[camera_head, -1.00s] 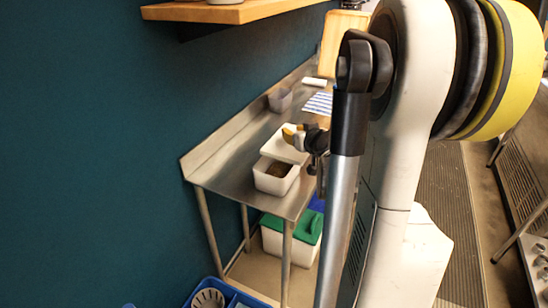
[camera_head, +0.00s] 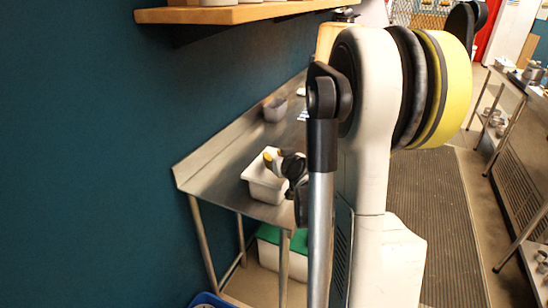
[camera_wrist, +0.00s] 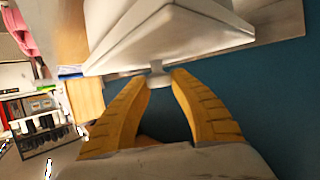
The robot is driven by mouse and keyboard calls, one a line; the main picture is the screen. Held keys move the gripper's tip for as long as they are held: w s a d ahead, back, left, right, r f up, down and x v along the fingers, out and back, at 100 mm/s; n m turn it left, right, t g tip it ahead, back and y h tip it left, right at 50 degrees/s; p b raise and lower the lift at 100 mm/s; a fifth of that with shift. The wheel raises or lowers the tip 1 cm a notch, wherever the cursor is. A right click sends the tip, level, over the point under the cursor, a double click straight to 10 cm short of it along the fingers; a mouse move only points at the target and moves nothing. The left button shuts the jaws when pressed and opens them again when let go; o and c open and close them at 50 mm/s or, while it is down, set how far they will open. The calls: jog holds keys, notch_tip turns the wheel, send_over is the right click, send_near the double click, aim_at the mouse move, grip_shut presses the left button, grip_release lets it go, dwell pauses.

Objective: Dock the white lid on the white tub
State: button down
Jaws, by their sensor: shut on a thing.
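The white tub (camera_head: 264,191) stands near the front end of the steel table. The white lid (camera_head: 256,166) is over its mouth, and the tub's contents are hidden. From the head view I cannot tell whether the lid is fully seated or slightly above the rim. My gripper (camera_head: 271,158) is at the lid's top, partly hidden by my arm. In the wrist view, the yellow fingers of my gripper (camera_wrist: 160,78) are closed around the lid's small knob (camera_wrist: 157,71). The lid (camera_wrist: 175,32) is against or very close to the tub (camera_wrist: 112,14) beyond it.
The steel table (camera_head: 222,163) runs back along the teal wall, with a grey container (camera_head: 275,110) farther back. A wooden shelf (camera_head: 250,12) hangs above. A green-lidded bin (camera_head: 270,233) is under the table. The tabletop left of the tub is clear.

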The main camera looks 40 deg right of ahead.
jog(key=shift+f, duration=0.4)
jog(key=c, duration=1.2)
grip_release()
jog(key=shift+r, duration=0.1)
jog(key=shift+r, duration=0.1)
